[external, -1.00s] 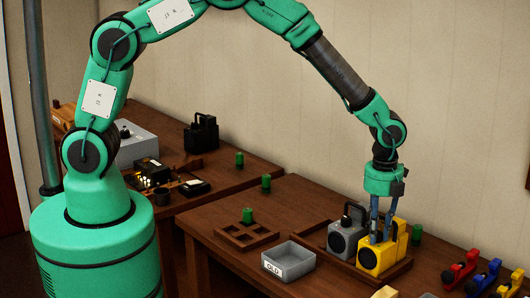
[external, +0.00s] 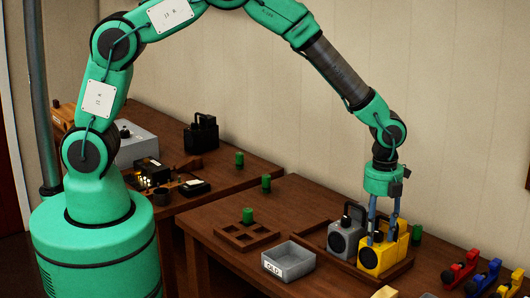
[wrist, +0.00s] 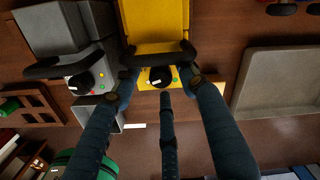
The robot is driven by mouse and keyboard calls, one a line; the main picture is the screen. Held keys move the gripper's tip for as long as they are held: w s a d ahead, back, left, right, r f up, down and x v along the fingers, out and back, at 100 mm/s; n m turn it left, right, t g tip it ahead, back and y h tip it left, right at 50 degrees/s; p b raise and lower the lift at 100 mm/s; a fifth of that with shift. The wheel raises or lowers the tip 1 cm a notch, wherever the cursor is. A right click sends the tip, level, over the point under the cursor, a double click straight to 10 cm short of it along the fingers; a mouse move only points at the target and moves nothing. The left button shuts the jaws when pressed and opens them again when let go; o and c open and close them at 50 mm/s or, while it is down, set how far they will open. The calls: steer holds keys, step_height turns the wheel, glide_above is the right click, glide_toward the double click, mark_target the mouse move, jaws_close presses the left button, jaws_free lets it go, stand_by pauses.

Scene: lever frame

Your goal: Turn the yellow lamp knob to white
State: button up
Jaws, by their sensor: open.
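The yellow lamp (external: 377,259) stands on the right-hand table, in a shallow wooden tray. It also shows at the top of the wrist view (wrist: 155,25). Its black knob (wrist: 160,77) has a white pointer mark and small coloured dots around it. Which dot the pointer faces is too small to tell. My gripper (wrist: 159,84) is open above the lamp, with one blue finger on each side of the knob. I cannot tell whether either finger touches it. In the external view, my gripper (external: 384,238) is at the lamp's top, and the knob is hidden.
A grey lamp (external: 343,240) with its own black knob (wrist: 80,82) stands close left of the yellow one. A grey open box (external: 289,262) sits left of it. Red, blue and yellow items (external: 460,270) lie at the right. A green peg (external: 417,232) stands behind.

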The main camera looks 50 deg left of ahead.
mark_target(377, 233)
steer(key=shift+m, duration=0.7)
steer(key=shift+r+m, duration=0.3)
step_height(377, 233, up, 14)
steer(key=a+r+m+b, duration=0.1)
steer(key=a+r+m, duration=0.4)
steer(key=m, duration=1)
steer(key=s+a+r+m+t+b, duration=0.1)
steer(key=a+r+m, duration=0.5)
steer(key=a+m, duration=0.4)
steer(key=shift+a+r+m+h, duration=0.3)
steer(key=shift+a+m+h, duration=0.1)
steer(key=shift+m, duration=2.7)
steer(key=shift+s, duration=0.1)
